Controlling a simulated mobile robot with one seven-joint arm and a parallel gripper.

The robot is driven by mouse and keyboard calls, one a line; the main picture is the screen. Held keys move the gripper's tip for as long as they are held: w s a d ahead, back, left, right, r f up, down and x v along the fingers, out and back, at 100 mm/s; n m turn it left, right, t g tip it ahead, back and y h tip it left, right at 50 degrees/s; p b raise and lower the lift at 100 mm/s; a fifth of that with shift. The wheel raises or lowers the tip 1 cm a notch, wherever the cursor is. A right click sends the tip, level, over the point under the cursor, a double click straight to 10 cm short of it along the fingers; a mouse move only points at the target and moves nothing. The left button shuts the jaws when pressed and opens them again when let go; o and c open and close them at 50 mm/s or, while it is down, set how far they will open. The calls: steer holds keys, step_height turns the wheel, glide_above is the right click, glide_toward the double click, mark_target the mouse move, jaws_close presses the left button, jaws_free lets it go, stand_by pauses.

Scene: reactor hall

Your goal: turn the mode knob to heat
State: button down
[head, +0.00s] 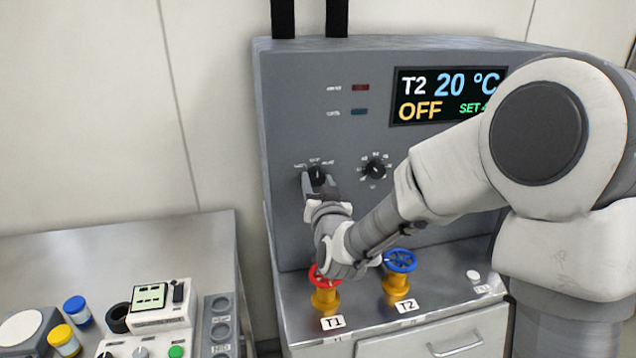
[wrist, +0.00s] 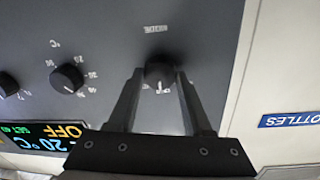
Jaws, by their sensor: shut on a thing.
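The mode knob (head: 316,176) is a small black knob on the left of the grey control panel (head: 290,110). Small printed labels stand around it, too small to read in the head view. In the wrist view the knob (wrist: 158,74) sits between my fingertips. My gripper (head: 320,182) is shut on the knob, and it also shows in the wrist view (wrist: 159,82). The display (head: 448,97) reads T2, 20 °C, OFF, with a green SET line partly hidden by my arm. Part of the knob's face is hidden by the fingers.
A second black knob (head: 374,169) with a numbered scale is to the right. Red (head: 325,275) and blue (head: 400,261) valve wheels stand below, near my forearm. A side table (head: 120,250) at left holds jars and a small device. A BOTTLES label (wrist: 300,119) shows in the wrist view.

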steer(key=shift+b, duration=0.35)
steer(key=m+b, duration=0.4)
steer(key=b, duration=0.1)
steer(key=shift+f+m, duration=0.15)
steer(key=shift+m, duration=0.25)
steer(key=m+b, duration=0.4)
steer(key=shift+d+r+m+g+b, duration=0.1)
steer(key=shift+r+m+g+b, duration=0.1)
steer(key=shift+m+g+b, duration=0.15)
steer(key=shift+c, duration=1.6)
jaws_free()
steer(key=shift+w, duration=0.1)
